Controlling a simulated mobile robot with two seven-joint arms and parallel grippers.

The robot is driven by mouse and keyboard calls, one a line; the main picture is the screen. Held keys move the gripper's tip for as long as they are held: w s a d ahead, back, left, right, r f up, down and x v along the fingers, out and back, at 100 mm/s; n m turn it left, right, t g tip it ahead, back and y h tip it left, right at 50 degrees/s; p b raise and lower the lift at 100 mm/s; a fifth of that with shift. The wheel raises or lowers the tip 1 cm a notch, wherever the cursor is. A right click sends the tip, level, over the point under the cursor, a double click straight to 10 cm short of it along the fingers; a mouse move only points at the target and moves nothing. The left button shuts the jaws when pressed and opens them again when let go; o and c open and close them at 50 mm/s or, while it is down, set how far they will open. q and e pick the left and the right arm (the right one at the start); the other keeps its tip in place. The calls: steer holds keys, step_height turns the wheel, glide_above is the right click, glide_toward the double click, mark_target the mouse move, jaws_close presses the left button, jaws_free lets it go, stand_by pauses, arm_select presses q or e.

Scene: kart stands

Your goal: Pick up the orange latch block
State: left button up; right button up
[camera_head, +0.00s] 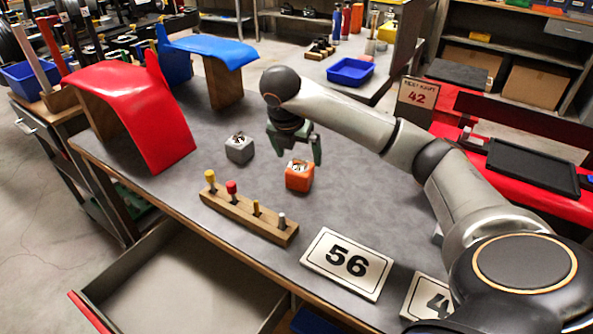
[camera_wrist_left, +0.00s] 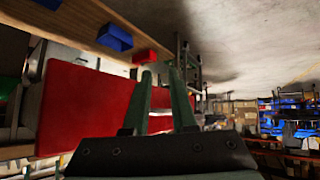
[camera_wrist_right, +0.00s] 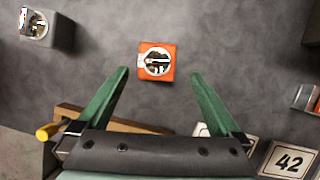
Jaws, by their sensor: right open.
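The orange latch block (camera_head: 299,178) stands on the grey tabletop (camera_head: 352,205), with a round metal latch on its top. In the right wrist view the orange latch block (camera_wrist_right: 144,75) lies just beyond and between the fingertips, touching neither. My right gripper (camera_head: 300,156) is open and empty above and behind the block, fingers pointing down; its green fingers also show in the right wrist view (camera_wrist_right: 160,73). My left gripper (camera_wrist_left: 161,75) shows only in the left wrist view, with a narrow empty gap between its fingers, away from the block.
A grey latch block (camera_head: 239,152) stands left of the orange one. A red panel (camera_head: 130,105) stands at left. An open drawer (camera_head: 180,290) sits below the table.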

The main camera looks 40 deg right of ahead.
mark_target(299, 168)
steer(key=x, duration=0.3)
steer(key=shift+f, duration=0.2)
steer(key=shift+a+x, duration=0.15)
steer(key=shift+x, duration=1.2)
steer(key=shift+a+x, duration=0.2)
steer(key=shift+x, duration=1.15)
steer(key=shift+w, duration=0.1)
steer(key=shift+c, duration=0.4)
steer(key=c, duration=1.3)
steer(key=shift+c, duration=0.5)
steer(key=shift+r, duration=0.1)
